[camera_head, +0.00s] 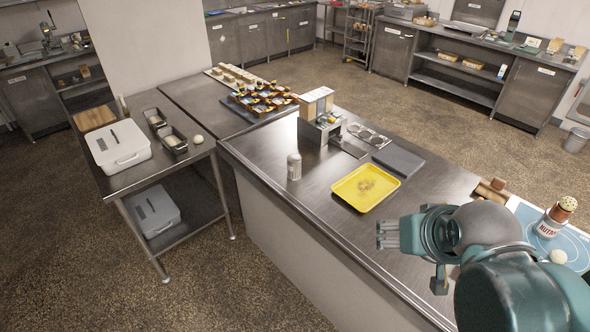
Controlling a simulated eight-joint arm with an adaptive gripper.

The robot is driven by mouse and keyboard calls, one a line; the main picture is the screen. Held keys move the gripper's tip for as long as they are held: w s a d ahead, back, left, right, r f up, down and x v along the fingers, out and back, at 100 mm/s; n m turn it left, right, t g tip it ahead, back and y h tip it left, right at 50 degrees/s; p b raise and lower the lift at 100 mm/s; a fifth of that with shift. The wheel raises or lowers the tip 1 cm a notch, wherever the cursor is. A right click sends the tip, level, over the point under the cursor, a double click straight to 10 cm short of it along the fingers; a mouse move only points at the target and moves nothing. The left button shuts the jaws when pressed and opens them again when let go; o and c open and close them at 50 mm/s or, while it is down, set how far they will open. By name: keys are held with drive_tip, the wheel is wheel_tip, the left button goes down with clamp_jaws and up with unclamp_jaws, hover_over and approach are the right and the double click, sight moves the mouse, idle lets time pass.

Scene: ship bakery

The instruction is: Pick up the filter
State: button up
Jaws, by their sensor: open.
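I cannot make out with certainty which thing is the filter. A tan and white block-like item (316,102) sits on a small metal stand (320,130) on the steel counter; it may be a box or stack, but its details are too small to tell. My gripper (384,234) is at the lower right, over the front part of the counter, with its fingers pointing left. It is open, and no object shows between its fingers. It is in front of and apart from the yellow tray (342,193).
A grey flat slab (398,160) lies behind the tray. At right, a nutmeg jar (551,222) and a pale ball (558,256) rest on a blue mat (524,213). Counter front-left of the tray is clear.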

drive_tip(key=shift+w+r, duration=0.1)
drive_tip(key=w+a+r+n+g, duration=0.1)
drive_tip(key=w+a+r+n, duration=0.15)
drive_tip(key=w, duration=0.45)
drive_tip(key=w+a+r+n+g, duration=0.1)
drive_tip(key=w+a+r, duration=0.15)
drive_tip(key=w, duration=0.45)
drive_tip(key=n+g, duration=0.3)
drive_tip(key=n, duration=0.5)
hover_over(295, 157)
drive_tip(key=s+d, duration=0.9)
drive_tip(key=s, duration=0.1)
wheel_tip(295, 157, down, 9)
drive_tip(key=w+a+f+n, duration=0.1)
drive_tip(key=w+a+f, duration=0.2)
drive_tip(key=f, duration=0.1)
drive_tip(key=w+a+f+n+g, duration=0.1)
drive_tip(key=w+a+f, duration=0.1)
drive_tip(key=f, duration=0.3)
drive_tip(key=w+a+f+n+g, duration=0.1)
drive_tip(key=w+a+f, duration=0.2)
drive_tip(key=w+f, duration=0.1)
drive_tip(key=shift+w+a+f, duration=0.2)
drive_tip(key=shift+a+f, duration=0.1)
drive_tip(key=shift+w+a+f, duration=0.2)
drive_tip(key=shift+f, duration=0.25)
drive_tip(key=shift+f, duration=0.1)
